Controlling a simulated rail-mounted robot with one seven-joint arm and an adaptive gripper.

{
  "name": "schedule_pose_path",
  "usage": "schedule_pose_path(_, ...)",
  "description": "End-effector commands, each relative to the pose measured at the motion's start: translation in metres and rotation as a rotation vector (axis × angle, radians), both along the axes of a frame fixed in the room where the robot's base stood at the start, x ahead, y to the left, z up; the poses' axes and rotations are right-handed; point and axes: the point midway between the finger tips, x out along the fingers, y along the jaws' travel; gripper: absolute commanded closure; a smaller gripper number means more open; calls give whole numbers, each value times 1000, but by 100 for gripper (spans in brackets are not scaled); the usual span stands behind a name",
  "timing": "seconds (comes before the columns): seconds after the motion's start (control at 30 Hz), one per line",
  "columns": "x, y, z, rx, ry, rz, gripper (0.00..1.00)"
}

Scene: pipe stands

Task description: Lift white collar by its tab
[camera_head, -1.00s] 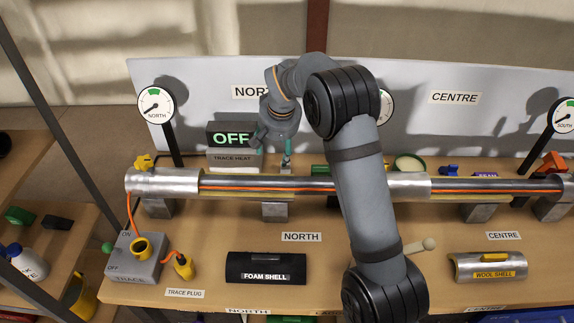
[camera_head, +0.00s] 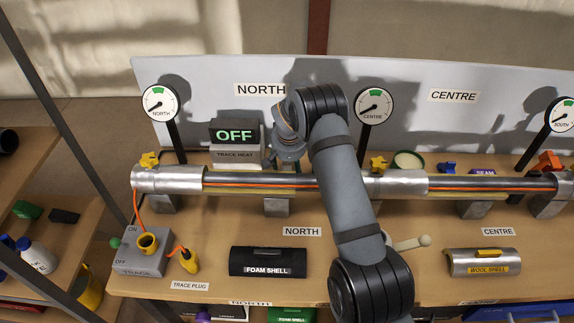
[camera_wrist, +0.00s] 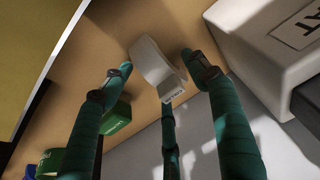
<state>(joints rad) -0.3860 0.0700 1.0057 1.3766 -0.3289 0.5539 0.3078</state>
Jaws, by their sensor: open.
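The white collar (camera_wrist: 150,62) lies on the tan bench top in the wrist view. It is a curved white piece with a small labelled tab (camera_wrist: 174,91) at its lower end. My gripper (camera_wrist: 157,66) has teal fingers spread around the collar, one to its left, one to its right and one below near the tab. The fingers are open; I cannot tell whether any touches it. In the head view my arm and the pipe hide the collar and fingertips.
The trace heat box (camera_wrist: 262,45) stands close on the right in the wrist view; its display (camera_head: 234,132) reads OFF.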

Motion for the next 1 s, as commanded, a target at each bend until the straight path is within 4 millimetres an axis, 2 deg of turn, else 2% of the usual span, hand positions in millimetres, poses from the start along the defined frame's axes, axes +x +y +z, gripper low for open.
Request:
schedule_pose_path(0.1,2,0,-7,1,1,-2,41)
schedule_pose_path(0.3,3,0,-7,0,0,-1,41)
schedule_pose_path(1.0,3,0,-7,0,1,0,82)
